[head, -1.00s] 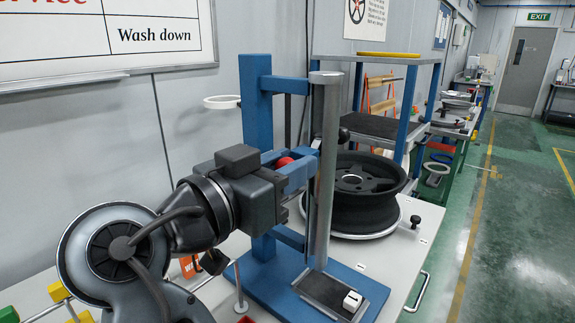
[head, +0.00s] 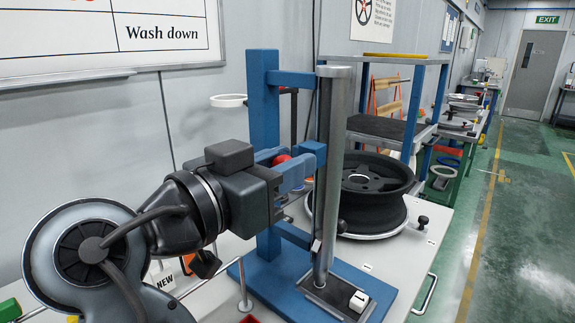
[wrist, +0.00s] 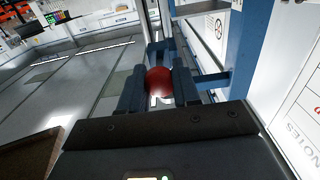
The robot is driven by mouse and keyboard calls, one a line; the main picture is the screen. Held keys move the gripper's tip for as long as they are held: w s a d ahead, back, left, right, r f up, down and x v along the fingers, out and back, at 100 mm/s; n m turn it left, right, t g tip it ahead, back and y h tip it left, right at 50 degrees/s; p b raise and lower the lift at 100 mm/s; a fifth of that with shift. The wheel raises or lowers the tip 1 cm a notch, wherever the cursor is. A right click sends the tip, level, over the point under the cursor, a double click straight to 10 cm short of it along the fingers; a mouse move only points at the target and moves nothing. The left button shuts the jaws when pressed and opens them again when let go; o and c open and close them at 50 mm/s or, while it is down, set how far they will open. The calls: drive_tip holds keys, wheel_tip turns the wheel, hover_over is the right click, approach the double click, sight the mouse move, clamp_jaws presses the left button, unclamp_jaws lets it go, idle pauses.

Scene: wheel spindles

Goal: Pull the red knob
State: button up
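The red knob (head: 281,159) is a ball beside the blue stand (head: 262,110), at the height of its middle arm, partly hidden by my gripper fingers in the head view. In the wrist view the red knob (wrist: 158,83) sits between my two dark fingertips, which press against it from both sides. My gripper (head: 288,166) reaches from the left and is shut on the knob.
A black wheel (head: 375,195) lies on the white bench right of the tube. A small white block (head: 358,301) sits on the stand's base plate (head: 325,290). A white ring (head: 228,100) sticks out left of the stand. The green floor to the right is clear.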

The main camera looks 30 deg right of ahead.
drive_tip(key=o, duration=0.4)
drive_tip(key=shift+a, duration=0.1)
drive_tip(key=b+v, duration=0.1)
drive_tip(key=v, duration=0.6)
drive_tip(key=shift+s+a+b, duration=0.1)
drive_tip(key=shift+a+b, duration=0.2)
drive_tip(key=shift+b, duration=0.1)
